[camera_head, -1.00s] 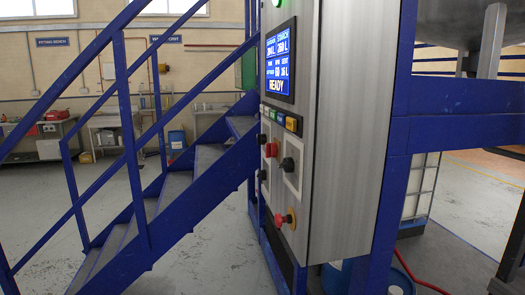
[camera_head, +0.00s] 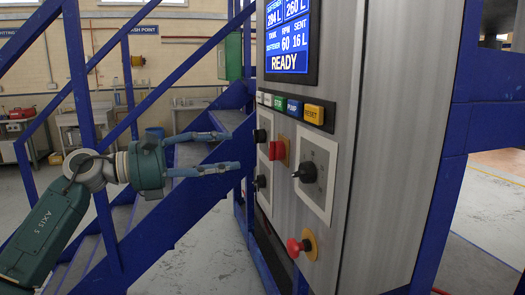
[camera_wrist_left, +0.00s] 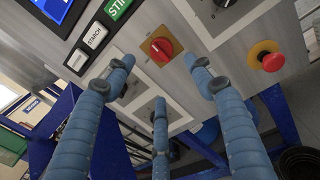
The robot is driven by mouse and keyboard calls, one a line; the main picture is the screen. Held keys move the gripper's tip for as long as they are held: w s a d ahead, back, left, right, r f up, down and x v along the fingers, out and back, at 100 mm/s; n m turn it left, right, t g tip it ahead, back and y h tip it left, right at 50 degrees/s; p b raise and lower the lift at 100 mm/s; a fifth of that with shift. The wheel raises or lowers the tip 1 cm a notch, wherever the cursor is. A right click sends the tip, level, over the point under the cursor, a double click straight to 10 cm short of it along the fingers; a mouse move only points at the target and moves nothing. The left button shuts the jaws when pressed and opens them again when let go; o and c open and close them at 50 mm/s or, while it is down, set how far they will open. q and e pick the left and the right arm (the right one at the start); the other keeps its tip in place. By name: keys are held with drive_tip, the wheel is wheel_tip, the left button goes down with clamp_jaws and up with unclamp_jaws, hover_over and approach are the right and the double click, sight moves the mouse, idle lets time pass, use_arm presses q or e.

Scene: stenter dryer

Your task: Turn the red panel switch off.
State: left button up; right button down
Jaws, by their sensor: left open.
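The red panel switch (camera_head: 279,149) is a red rotary knob on a small orange-brown plate on the grey control cabinet's side panel. In the left wrist view the red switch (camera_wrist_left: 160,48) lies beyond the fingers, near the top middle. My left gripper (camera_head: 232,151) is open and empty, with its fingers pointing at the panel at about the switch's height. In the head view a gap shows between fingertips and panel. In the left wrist view, the left gripper (camera_wrist_left: 158,75) has two fingers on either side of the switch and one below it. My right gripper is not seen.
A black knob (camera_head: 309,172) on a pale plate sits right of the switch; smaller black knobs sit left. A red mushroom button (camera_head: 298,247) with a yellow collar is below. Coloured labelled buttons (camera_head: 293,109) and a READY screen (camera_head: 292,40) are above. Blue stair rails (camera_head: 75,75) stand left.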

sight(270, 151)
use_arm(q)
drive_tip(key=x, duration=0.2)
drive_tip(key=p+x, duration=0.1)
drive_tip(key=x, duration=0.1)
drive_tip(key=p+x, duration=0.1)
drive_tip(key=x, duration=0.1)
drive_tip(key=shift+s+d+r, duration=0.25)
drive_tip(key=shift+r, duration=0.05)
drive_tip(key=p+x, duration=0.1)
drive_tip(key=x, duration=0.3)
drive_tip(key=shift+w+f+p, duration=0.1)
drive_tip(key=shift+w+p, duration=0.05)
drive_tip(key=shift+p, duration=0.25)
drive_tip(key=shift+c, duration=0.2)
drive_tip(key=c, duration=1.1)
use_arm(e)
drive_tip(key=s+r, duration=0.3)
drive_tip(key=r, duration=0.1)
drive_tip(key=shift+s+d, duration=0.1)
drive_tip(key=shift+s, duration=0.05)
